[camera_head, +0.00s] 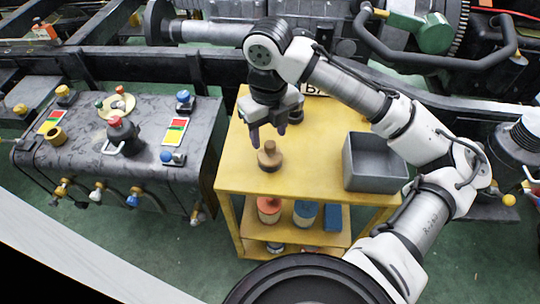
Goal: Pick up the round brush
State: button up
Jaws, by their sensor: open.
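A small round brush (269,157) with a brown knob and a wide round base stands upright on the yellow table (238,178). My gripper (268,138) is open and hangs just above and behind the brush, pointing down. A gap shows between the near fingertip and the brush's knob; I cannot tell the exact height. The far finger is partly hidden behind the gripper body.
A grey open bin (372,188) stands on the table's right side, near my arm. The lower shelf holds a red-orange canister (268,210), a blue canister (305,213) and a blue box (333,218). A dark tank (85,150) with valves stands left.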

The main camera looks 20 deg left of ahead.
aim_at(270, 144)
notch_tip(270, 144, down, 5)
jog(key=shift+d+r, duration=0.15)
jog(key=shift+r, duration=0.05)
grip_shut()
dwell(0.3)
jog(key=shift+r, duration=0.1)
notch_tip(270, 144, up, 20)
jog(key=p, duration=0.2)
